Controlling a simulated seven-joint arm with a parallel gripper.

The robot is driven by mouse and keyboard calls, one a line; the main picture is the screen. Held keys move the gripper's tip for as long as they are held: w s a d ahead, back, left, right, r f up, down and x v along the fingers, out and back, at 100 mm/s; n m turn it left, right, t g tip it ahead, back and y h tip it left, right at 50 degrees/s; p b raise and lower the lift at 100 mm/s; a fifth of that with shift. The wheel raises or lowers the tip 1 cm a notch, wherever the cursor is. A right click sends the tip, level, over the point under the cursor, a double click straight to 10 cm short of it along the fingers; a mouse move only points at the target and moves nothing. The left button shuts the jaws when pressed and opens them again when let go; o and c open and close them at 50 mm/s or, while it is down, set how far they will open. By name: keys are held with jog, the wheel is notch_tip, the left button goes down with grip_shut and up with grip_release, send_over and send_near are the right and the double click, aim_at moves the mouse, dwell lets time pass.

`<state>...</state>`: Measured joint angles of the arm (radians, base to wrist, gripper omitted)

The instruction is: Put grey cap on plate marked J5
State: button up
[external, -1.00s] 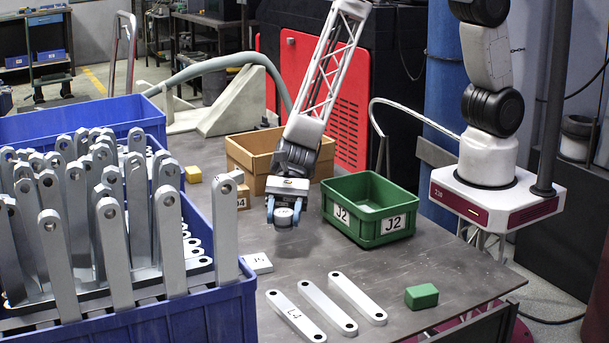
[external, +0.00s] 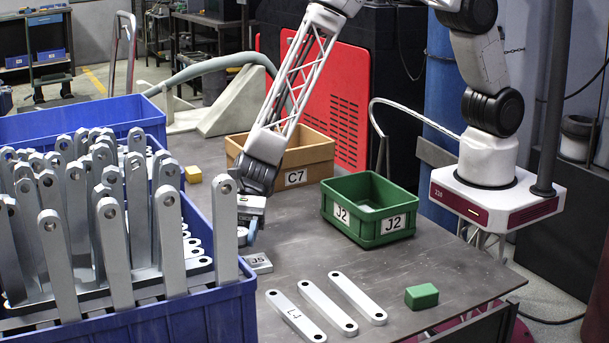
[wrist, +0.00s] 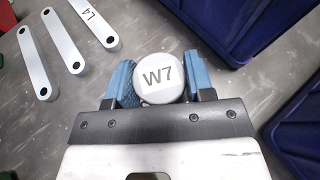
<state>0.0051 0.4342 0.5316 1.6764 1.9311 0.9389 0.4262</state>
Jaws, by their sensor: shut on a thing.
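My gripper (external: 247,234) is shut on a round light grey cap, whose top is marked W7 in the wrist view (wrist: 159,78). The blue fingers grip the cap from both sides. In the external view the cap (external: 242,237) is partly hidden by the gripper and the blue crate. The plate marked J5 (external: 258,262) lies flat on the table, just below and slightly right of the gripper, beside the blue crate. The cap appears to be above the table, apart from the plate. I cannot make out the plate in the wrist view.
A blue crate (external: 228,312) full of tall grey brackets stands close on the left. Three flat bars (external: 328,306), one marked L4, lie in front. A green block (external: 421,296), a green J2 crate (external: 363,236) and a brown C7 crate (external: 308,158) stand right and behind.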

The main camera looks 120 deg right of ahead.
jog(key=shift+f, duration=1.7)
jog(key=shift+f, duration=0.1)
jog(key=o, duration=1)
jog(key=v, duration=1.2)
jog(key=shift+r, duration=0.25)
